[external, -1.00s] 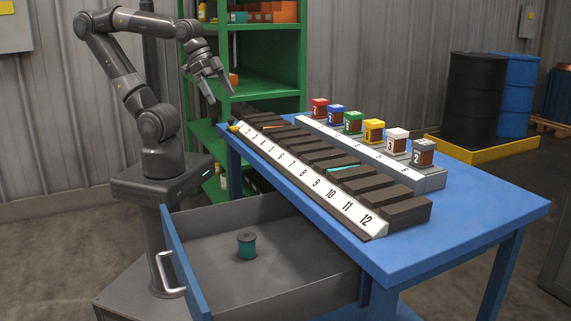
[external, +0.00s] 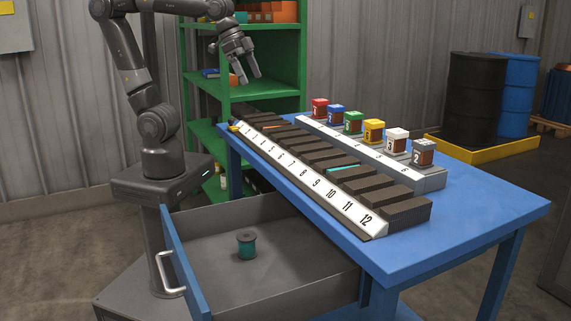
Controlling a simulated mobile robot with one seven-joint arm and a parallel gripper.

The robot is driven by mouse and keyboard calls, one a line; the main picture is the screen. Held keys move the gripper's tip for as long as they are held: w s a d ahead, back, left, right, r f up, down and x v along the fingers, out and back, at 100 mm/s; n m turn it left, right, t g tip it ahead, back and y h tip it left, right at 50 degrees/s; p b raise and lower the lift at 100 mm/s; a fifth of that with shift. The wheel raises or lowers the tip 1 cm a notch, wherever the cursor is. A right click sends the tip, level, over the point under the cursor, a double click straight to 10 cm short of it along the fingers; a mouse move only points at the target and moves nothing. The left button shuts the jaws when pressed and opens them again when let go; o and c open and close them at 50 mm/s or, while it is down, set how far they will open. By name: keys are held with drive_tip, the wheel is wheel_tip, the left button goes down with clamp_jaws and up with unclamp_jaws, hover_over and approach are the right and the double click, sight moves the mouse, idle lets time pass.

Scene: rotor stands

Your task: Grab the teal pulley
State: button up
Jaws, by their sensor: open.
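The teal pulley (external: 246,244) stands upright on the floor of the open grey drawer (external: 300,277), near its middle. It is a small spool with dark ends and a teal middle. My gripper (external: 251,80) is open and empty, with its fingers pointing down. It is high above the far left end of the table, in front of the green shelf, well above and apart from the pulley.
The blue table (external: 450,215) carries a dark slotted rack (external: 375,187) with a numbered white front strip (external: 318,187). Behind it, several coloured blocks stand on a grey rail (external: 432,178). A green shelf (external: 283,78) stands behind. The drawer around the pulley is clear.

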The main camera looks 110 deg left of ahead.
drive_tip(key=w+a+r+g, duration=0.1)
drive_tip(key=w+a, duration=0.6)
drive_tip(key=w, duration=0.4)
drive_tip(key=w+a+g, duration=0.1)
drive_tip(key=w+a, duration=0.5)
drive_tip(key=w, duration=0.4)
drive_tip(key=shift+n+g, duration=0.7)
drive_tip(key=shift+n, duration=0.2)
drive_tip(key=w+a+f, duration=0.4)
drive_tip(key=a+f, duration=0.2)
drive_tip(key=a, duration=0.1)
drive_tip(key=w+a+f, duration=0.4)
drive_tip(key=a+f, duration=0.3)
drive_tip(key=w+a+f, duration=0.5)
drive_tip(key=a+f, duration=0.1)
drive_tip(key=a, duration=0.2)
drive_tip(key=shift+w+f, duration=0.1)
drive_tip(key=shift+f, duration=0.05)
drive_tip(key=shift+w+d+f, duration=0.1)
drive_tip(key=shift+w+f, duration=0.1)
drive_tip(key=shift+f, duration=1.35)
drive_tip(key=shift+w+d+f, duration=0.1)
drive_tip(key=shift+w+f, duration=0.05)
drive_tip(key=shift+f, duration=1.35)
drive_tip(key=shift+c, duration=0.3)
drive_tip(key=shift+r, duration=0.1)
drive_tip(key=c, duration=1.2)
